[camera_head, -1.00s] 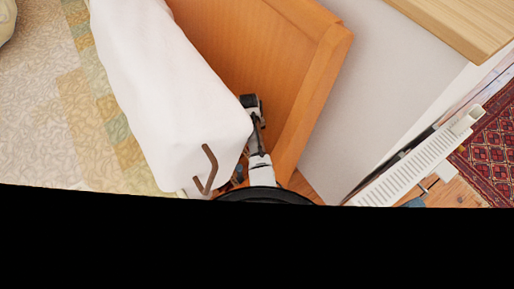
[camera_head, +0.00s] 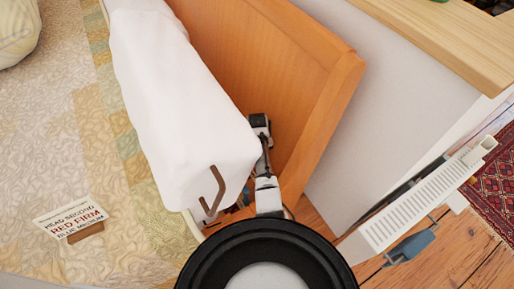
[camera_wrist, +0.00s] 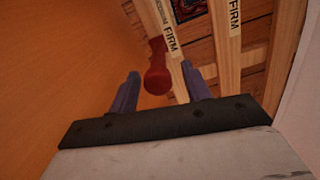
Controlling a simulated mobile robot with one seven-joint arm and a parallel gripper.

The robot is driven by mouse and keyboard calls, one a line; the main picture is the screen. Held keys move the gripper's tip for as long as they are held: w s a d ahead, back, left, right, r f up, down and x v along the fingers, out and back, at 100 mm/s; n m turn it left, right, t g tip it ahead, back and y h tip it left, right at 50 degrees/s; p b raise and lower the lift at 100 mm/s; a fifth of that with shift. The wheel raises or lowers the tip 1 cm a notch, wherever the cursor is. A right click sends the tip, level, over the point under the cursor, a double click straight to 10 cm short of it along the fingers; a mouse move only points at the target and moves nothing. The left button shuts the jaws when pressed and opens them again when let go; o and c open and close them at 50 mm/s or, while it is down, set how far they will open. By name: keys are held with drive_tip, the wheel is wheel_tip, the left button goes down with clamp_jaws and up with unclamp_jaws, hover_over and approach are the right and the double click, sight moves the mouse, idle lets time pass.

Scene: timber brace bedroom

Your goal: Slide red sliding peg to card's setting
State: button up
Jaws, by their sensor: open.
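The red peg (camera_wrist: 157,72) shows in the wrist view, a rounded red piece lying over pale wooden slats. My gripper (camera_wrist: 163,86) is open, with one dark finger on each side of the peg's near end. I cannot tell whether the fingers touch it. The slat (camera_wrist: 172,42) beside the peg carries a label reading FIRM. A second slat (camera_wrist: 234,45) to the right also reads FIRM. The card (camera_head: 70,219) lies on the bed in the head view and reads HEAD SECOND, RED FIRM, BLUE MEDIUM. The peg is hidden in the head view.
An orange wooden bed panel (camera_head: 285,70) stands close beside my arm. A white radiator (camera_head: 420,205) is at the right. A patterned quilt (camera_head: 50,130) covers the bed.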

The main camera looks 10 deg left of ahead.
wheel_tip(320, 180, up, 13)
idle(0.3)
idle(0.5)
